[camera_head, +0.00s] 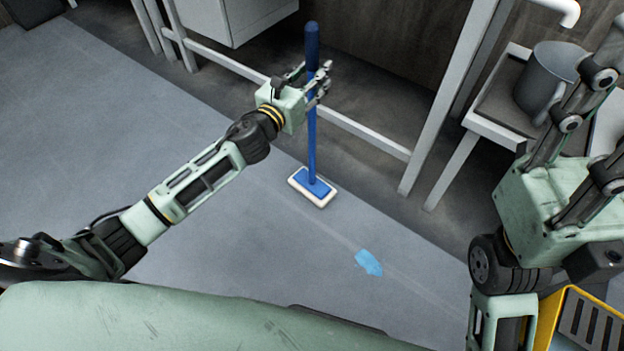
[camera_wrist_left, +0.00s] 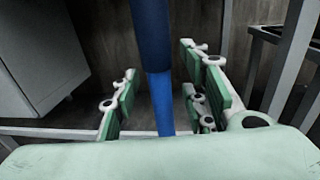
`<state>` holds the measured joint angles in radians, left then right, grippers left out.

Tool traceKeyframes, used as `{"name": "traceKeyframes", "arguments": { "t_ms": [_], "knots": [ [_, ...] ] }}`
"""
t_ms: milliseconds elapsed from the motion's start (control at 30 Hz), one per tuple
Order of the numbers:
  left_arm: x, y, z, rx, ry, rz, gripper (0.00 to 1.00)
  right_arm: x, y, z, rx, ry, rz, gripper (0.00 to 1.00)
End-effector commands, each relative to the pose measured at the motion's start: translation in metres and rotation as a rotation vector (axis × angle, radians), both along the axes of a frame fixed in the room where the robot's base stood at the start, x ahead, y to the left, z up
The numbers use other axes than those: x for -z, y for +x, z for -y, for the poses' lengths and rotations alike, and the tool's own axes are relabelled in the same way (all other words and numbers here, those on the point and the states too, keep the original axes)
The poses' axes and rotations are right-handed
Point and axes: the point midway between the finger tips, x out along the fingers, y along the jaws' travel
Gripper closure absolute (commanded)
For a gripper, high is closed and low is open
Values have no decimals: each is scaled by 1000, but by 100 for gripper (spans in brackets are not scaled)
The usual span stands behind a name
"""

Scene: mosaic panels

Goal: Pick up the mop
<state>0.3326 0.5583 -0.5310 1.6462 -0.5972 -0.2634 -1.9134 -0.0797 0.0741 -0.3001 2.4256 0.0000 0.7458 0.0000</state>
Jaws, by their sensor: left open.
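The mop stands upright on the floor, with a blue handle (camera_head: 312,140) and a blue head with a white pad (camera_head: 313,187). My left gripper (camera_head: 318,84) is at the upper part of the handle. In the left wrist view the blue handle (camera_wrist_left: 160,90) passes between the open fingers of my left gripper (camera_wrist_left: 165,95), with gaps visible on both sides. The darker upper grip section shows above the lighter blue shaft there. My right gripper (camera_head: 590,130) is at the right edge of the head view, partly cut off; its fingertips are not clear.
A light blue puddle (camera_head: 369,262) lies on the grey floor in front of the mop. A metal table frame (camera_head: 365,132) with a low bar stands behind it. A grey pot (camera_head: 546,80) sits on a stool (camera_head: 487,128) at right. A yellow bucket-like object (camera_head: 556,318) is at lower right.

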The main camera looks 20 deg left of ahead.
Motion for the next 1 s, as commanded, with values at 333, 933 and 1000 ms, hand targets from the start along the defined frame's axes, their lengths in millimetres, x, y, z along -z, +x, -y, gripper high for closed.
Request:
{"name": "traceKeyframes", "arguments": {
  "t_ms": [333,933,1000],
  "knots": [
    [0,2,0,-1,0,-1,66,-1,0,0,0,0,2,60],
    [-2,2,0,0,0,2,100,-1,0,0,0,-1,1,60],
    [-2,2,0,-1,0,1,100,-1,0,0,0,0,1,60]
  ]
}}
